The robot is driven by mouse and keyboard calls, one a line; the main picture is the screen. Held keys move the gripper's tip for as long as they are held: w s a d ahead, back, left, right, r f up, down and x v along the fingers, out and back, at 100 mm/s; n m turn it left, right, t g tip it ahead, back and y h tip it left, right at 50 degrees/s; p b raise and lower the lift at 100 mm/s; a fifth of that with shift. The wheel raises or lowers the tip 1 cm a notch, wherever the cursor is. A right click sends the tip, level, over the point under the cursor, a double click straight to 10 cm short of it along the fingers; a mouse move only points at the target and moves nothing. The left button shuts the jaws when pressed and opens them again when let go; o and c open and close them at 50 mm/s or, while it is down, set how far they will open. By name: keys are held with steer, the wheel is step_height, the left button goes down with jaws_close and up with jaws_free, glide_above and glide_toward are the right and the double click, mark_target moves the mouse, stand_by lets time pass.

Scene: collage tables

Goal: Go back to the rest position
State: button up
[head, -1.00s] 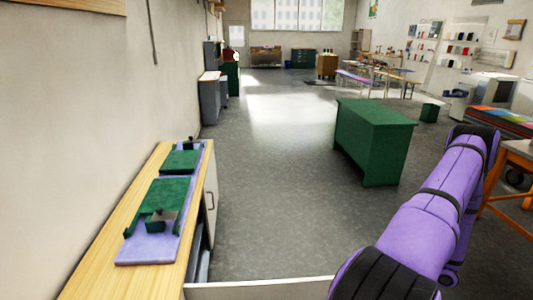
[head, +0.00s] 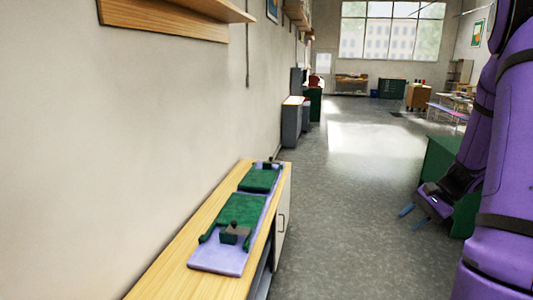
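My gripper (head: 411,218) shows at the right of the head view, below my purple arm. Its two blue fingers stand apart with nothing seen between them. It hangs over the floor, in front of the green cabinet as seen here, clear of the wooden counter. My arm rises along the right edge and leaves the picture at the top.
A wooden counter (head: 175,279) runs along the left wall, bearing a lilac board (head: 216,261) with green parts and small dark blocks. A wooden shelf (head: 165,21) hangs above. A green cabinet (head: 437,160) is partly hidden by my arm. The middle floor (head: 345,200) is clear.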

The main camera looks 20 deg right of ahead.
steer(key=s+a+r+n+g+h, duration=0.2)
steer(key=a+r+n+h, duration=0.35)
steer(key=a+r, duration=0.9)
steer(key=s+a+r+n+t+h, duration=0.1)
steer(key=s+a+r+n+t, duration=0.1)
steer(key=s+a+r+n, duration=0.1)
steer(key=s+a+r+n+t+h, duration=0.1)
steer(key=s+a+r+n+t, duration=0.1)
steer(key=s+a+n, duration=0.3)
steer(key=s+a+r, duration=0.1)
steer(key=s+a, duration=0.2)
steer(key=a, duration=0.1)
steer(key=shift+a+r+n, duration=0.15)
steer(key=shift+r+n, duration=0.2)
steer(key=shift+r, duration=0.05)
